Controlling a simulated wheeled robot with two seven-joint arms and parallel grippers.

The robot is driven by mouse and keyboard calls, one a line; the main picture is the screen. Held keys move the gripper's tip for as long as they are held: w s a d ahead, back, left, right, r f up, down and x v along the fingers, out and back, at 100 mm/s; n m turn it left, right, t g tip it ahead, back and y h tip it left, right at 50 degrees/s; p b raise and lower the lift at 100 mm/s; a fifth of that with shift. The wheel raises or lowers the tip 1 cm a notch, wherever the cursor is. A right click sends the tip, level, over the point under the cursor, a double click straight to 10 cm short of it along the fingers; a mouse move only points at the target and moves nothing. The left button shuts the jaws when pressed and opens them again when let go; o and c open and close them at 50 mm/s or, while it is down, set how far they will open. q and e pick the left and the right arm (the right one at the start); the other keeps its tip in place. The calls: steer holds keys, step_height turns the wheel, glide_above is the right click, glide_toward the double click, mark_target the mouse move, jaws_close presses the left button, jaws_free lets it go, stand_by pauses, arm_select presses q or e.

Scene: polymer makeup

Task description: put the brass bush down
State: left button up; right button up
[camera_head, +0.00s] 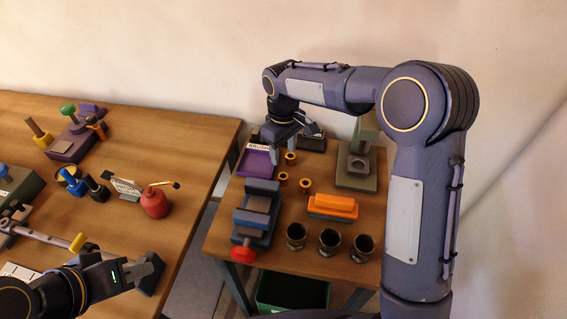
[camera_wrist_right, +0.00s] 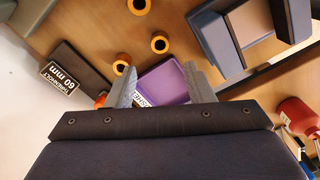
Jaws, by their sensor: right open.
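Three brass bushes stand on the small table in the head view: one at the back (camera_head: 290,158), one at the left (camera_head: 283,178) and one at the right (camera_head: 305,186). Three bushes also show in the right wrist view, the nearest (camera_wrist_right: 121,65) just beyond a fingertip. My right gripper (camera_head: 284,140) is open above the purple tray (camera_head: 254,163). In the right wrist view, the tray (camera_wrist_right: 168,84) shows between the fingers of this gripper (camera_wrist_right: 160,76), with no bush seen gripped. My left gripper (camera_head: 148,272) is low over the large table; its jaw gap is unclear.
A dark block labelled 60 mm (camera_wrist_right: 78,78) lies beside the tray. The small table also holds a blue vise (camera_head: 258,213), an orange block (camera_head: 333,205), a grey-green press (camera_head: 356,172) and metal cups (camera_head: 329,241). A red oil can (camera_head: 154,202) stands on the large table.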

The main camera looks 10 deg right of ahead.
steer(key=s+d+r+m+t+y, duration=0.1)
steer(key=s+d+r+m, duration=0.1)
steer(key=s+d+r, duration=0.4)
steer(key=s+d+r+m+t+y, duration=0.15)
steer(key=s+d+r, duration=0.25)
steer(key=s, duration=0.5)
steer(key=s+f+m+t, duration=0.1)
steer(key=s+m, duration=0.1)
steer(key=s, duration=0.5)
steer(key=s+f+m+t+y, duration=0.1)
steer(key=s+f+m+t, duration=0.1)
steer(key=s, duration=0.5)
steer(key=shift+s+m, duration=0.25)
steer(key=shift+m, duration=0.6)
